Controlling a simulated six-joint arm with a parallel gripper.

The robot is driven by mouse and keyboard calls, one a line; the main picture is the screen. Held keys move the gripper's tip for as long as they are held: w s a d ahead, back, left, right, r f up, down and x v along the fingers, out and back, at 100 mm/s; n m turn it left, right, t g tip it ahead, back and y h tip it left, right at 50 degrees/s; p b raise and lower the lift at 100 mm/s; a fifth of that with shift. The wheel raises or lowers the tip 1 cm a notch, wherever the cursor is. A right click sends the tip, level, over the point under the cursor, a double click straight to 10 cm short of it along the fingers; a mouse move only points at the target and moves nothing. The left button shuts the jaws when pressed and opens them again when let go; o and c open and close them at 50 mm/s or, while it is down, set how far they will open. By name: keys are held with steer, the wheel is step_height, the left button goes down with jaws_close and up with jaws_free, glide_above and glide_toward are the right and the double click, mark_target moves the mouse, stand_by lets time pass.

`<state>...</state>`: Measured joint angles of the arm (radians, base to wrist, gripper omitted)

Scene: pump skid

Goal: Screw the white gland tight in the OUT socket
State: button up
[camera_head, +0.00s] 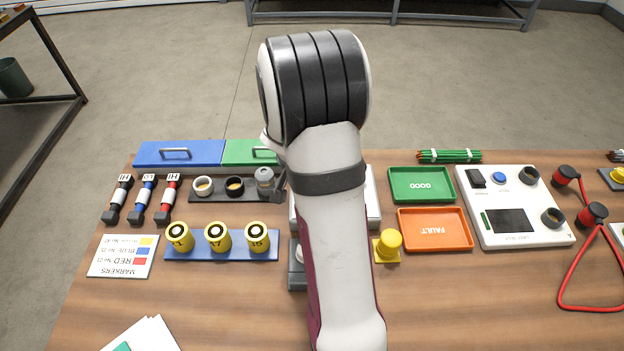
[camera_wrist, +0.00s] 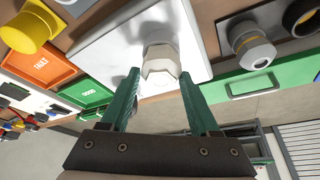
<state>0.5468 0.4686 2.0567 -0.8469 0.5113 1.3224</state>
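In the wrist view the white gland (camera_wrist: 160,64), with a faceted hexagonal body, sits at a white box (camera_wrist: 112,48). My gripper (camera_wrist: 159,76) has its two green fingers on either side of the gland. A gap shows between the left finger and the gland; the right finger is close to it, and contact cannot be made out. The OUT label is not readable, and the thread is hidden. In the head view my arm covers the gland and most of the box (camera_head: 373,205); only a dark bit of my gripper shows beside the arm.
A dark rack (camera_head: 218,197) left of my arm holds a white ring, a black ring and a grey gland (camera_head: 265,177). A yellow knob (camera_head: 388,243), green GOOD tray (camera_head: 421,170) and orange FAULT tray (camera_head: 463,243) stand right. Yellow cylinders (camera_head: 218,237) stand on a blue base.

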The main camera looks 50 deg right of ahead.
steer(key=c, duration=0.8)
steer(key=m+g, duration=0.2)
steer(key=m, duration=0.3)
steer(key=shift+m, duration=0.4)
steer(key=shift+c, duration=0.2)
steer(key=m+g, duration=0.1)
steer(key=m, duration=0.2)
steer(key=shift+g+y, duration=0.3)
steer(key=shift+y, duration=0.1)
steer(key=o, duration=1.4)
steer(key=v, duration=1.6)
steer(key=s+a+f+n+t+y, duration=0.2)
steer(key=s+a+n+y, duration=0.3)
steer(key=s+a+n, duration=1.4)
steer(key=s+a, duration=0.3)
steer(key=a, duration=0.3)
steer(key=shift+f, duration=0.25)
